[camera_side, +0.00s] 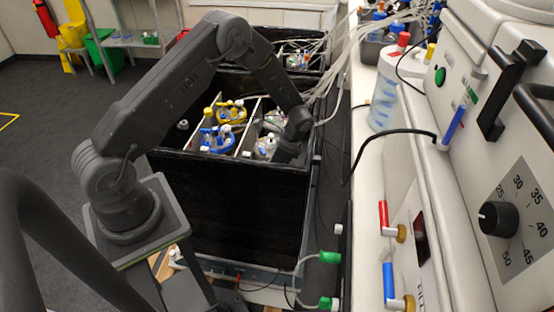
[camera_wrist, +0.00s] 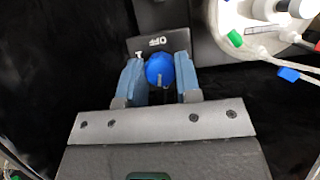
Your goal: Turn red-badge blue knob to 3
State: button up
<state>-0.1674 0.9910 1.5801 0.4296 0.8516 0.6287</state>
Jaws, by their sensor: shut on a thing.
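The blue knob (camera_wrist: 160,69) sits on a dark dial plate (camera_wrist: 174,42) in the wrist view. The plate shows "OFF", upside down, above the knob, and a "1" at its upper left. A pale line on the knob points toward the bottom of the picture. The two blue-grey fingers of my gripper (camera_wrist: 159,76) are shut on the knob, one on each side. No red badge shows, nor a 3; the fingers and gripper body cover the lower dial. In the side view my wrist reaches into the black box (camera_side: 240,205), and its wall hides knob and fingers.
A round vessel with tubes and coloured clips (camera_wrist: 262,25) stands close at the upper right of the wrist view. Several capped vessels, one with a yellow lid (camera_side: 232,112), stand in the box beside my arm. A white bench (camera_side: 365,165) lies right of the box.

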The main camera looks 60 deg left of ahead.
jog(key=shift+n+h, duration=0.4)
jog(key=shift+n, duration=0.8)
jog(key=shift+g, duration=0.3)
jog(key=o, duration=0.9)
jog(key=shift+o, duration=0.2)
jog(key=v, duration=1.4)
jog(key=shift+a, duration=0.1)
